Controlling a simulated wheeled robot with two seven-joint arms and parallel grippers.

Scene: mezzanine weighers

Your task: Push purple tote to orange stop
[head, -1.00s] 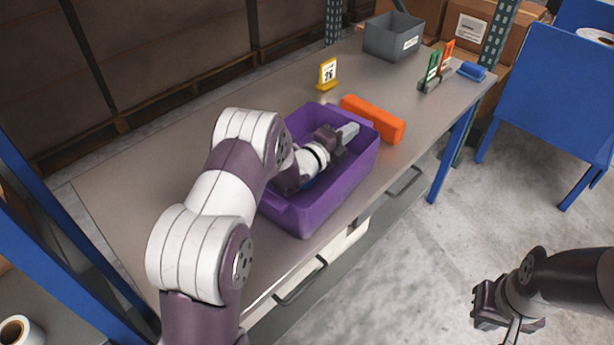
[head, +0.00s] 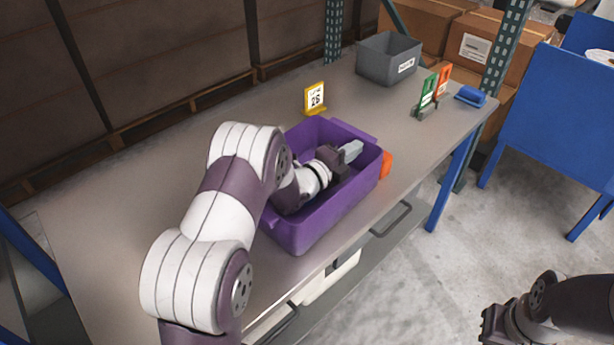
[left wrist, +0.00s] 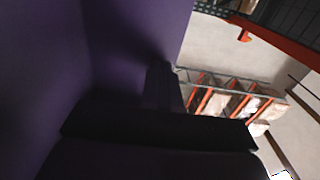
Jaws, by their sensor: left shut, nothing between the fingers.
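The purple tote (head: 312,231) stands upright on the grey bench. My left gripper (head: 352,150) is down inside it, shut and empty, close to its far right wall. The left wrist view shows the tote's purple wall (left wrist: 125,35) close up, with my dark gripper fingers (left wrist: 163,85) by it. I cannot tell whether they touch. The orange stop (head: 386,164) shows only as an end past the tote's right corner; the tote hides the rest. Whether tote and stop touch is hidden. My right gripper (head: 490,325) hangs over the floor at lower right, its jaws unclear.
A yellow number sign (head: 315,98) stands behind the tote. Farther along the bench (head: 150,200) are a grey bin (head: 389,59), green (head: 429,91) and orange (head: 444,82) cards in a holder, and a blue item (head: 470,96). A blue chair (head: 552,100) stands beyond.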

